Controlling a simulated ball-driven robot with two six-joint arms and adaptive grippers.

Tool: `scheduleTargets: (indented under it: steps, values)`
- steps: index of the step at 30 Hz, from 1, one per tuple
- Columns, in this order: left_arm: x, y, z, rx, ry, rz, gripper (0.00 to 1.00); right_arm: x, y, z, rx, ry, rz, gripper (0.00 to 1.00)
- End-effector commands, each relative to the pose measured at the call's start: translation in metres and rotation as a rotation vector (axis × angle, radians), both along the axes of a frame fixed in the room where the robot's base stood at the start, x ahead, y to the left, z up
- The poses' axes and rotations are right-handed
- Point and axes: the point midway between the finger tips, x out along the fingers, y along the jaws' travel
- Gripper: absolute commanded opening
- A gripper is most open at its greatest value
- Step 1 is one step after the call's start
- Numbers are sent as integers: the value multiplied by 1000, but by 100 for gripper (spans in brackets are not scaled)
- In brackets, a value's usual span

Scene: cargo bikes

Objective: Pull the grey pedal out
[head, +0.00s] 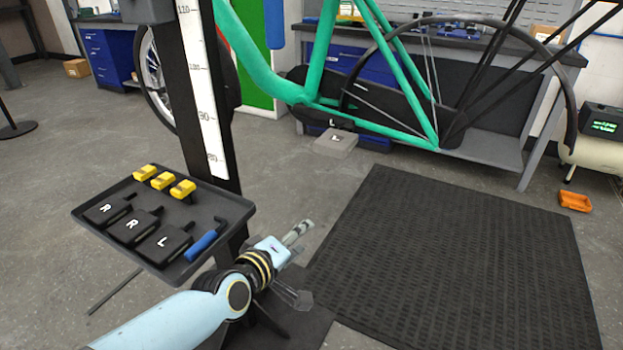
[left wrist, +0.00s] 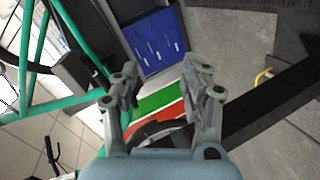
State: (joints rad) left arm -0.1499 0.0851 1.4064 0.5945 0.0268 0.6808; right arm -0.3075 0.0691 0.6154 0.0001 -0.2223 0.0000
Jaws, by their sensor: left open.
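My right gripper is not in view.
A black tray (head: 222,207) holds black pedals marked R, R and L, yellow blocks and a blue-handled tool (head: 203,243). A dark post with a scale (head: 205,95) rises beside it. A black mat (head: 470,255) covers the right floor. An orange tray (head: 575,201) lies beyond.

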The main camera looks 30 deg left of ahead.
Motion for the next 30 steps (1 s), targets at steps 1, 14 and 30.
scheduleTargets:
  steps: [1, 14, 30]
  values:
    - [16, 0, 25, -70, -75, 25, 46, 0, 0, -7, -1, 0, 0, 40]
    - [59, 1, 135, -377, -345, 93, 46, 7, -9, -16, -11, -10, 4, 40]
    - [135, 5, 133, -371, -342, 91, 46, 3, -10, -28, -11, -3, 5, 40]
